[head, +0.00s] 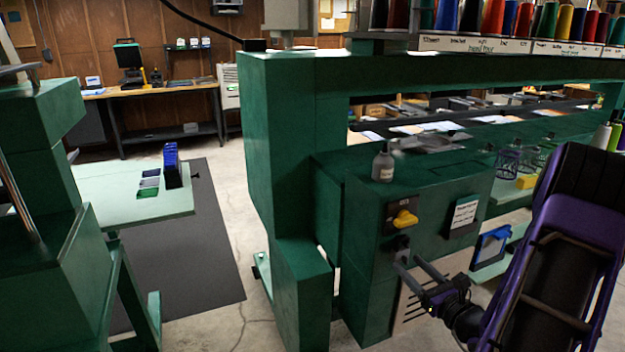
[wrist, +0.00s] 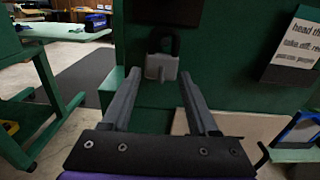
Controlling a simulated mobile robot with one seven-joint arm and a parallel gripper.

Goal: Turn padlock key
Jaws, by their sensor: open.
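The grey padlock (wrist: 161,66) hangs by its dark shackle on the green machine cabinet, at upper middle in the wrist view. A small pale stub shows low on its front; I cannot tell if it is the key. In the head view the padlock (head: 401,243) is small, just below a yellow rotary switch (head: 404,218). My gripper (wrist: 165,80) is open, with its fingers to the left and right of the padlock and a gap on each side. In the head view my gripper (head: 415,268) points at the padlock, partly covering it; contact cannot be told.
A white label card (head: 464,214) is on the cabinet right of the switch. A blue-framed holder (head: 491,248) stands lower right. A grey bottle (head: 383,164) stands on top of the cabinet. A green table (head: 130,200) and open floor lie to the left.

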